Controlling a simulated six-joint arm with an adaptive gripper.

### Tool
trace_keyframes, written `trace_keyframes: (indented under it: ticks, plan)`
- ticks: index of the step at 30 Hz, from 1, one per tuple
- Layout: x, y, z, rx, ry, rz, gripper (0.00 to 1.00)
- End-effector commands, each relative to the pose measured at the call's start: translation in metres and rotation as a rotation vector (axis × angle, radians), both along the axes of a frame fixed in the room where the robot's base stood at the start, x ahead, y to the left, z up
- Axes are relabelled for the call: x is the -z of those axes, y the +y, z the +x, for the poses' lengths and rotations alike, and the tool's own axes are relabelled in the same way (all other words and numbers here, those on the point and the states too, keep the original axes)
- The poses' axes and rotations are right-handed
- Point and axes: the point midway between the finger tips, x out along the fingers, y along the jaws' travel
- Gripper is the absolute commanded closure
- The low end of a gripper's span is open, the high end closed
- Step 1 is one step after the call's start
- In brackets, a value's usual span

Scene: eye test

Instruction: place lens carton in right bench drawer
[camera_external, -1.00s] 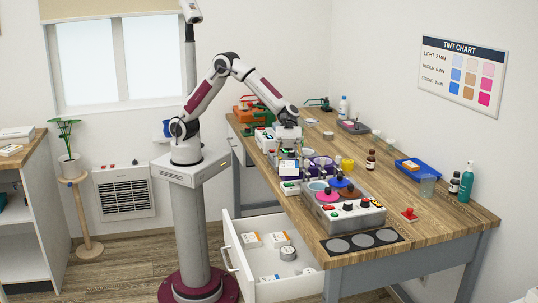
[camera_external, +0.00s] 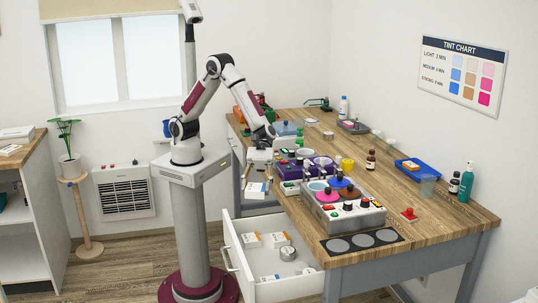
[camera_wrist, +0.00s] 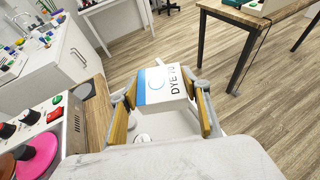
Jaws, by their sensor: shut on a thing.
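My gripper (camera_external: 258,176) is shut on a white carton (camera_external: 256,189) and holds it off the bench's left edge. The open white bench drawer (camera_external: 232,248) is nearer the camera, lower and to the right of the carton. The carton is apart from this drawer.
The wooden bench (camera_external: 400,222) carries a control box with coloured knobs (camera_external: 345,213), a purple unit (camera_external: 285,170), a blue tray (camera_external: 416,170) and bottles. A plant stand (camera_external: 80,215) and a wall heater (camera_external: 125,192) stand left. Floor shows between them and my base.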

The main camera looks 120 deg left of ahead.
Motion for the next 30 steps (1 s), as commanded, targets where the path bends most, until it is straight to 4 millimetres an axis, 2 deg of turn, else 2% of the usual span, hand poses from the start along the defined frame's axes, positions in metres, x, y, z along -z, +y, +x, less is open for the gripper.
trace_keyframes:
  ticks: [9,15,21,30]
  plan:
    - [0.063,0.0,-0.001,-0.001,0.005,0.0,0.75]
    - [0.091,0.0,0.0,0.0,0.002,0.0,0.75]
    - [0.104,0.0,0.0,0.0,0.0,0.0,0.75]
    - [0.105,0.0,0.0,0.0,0.0,0.0,0.75]
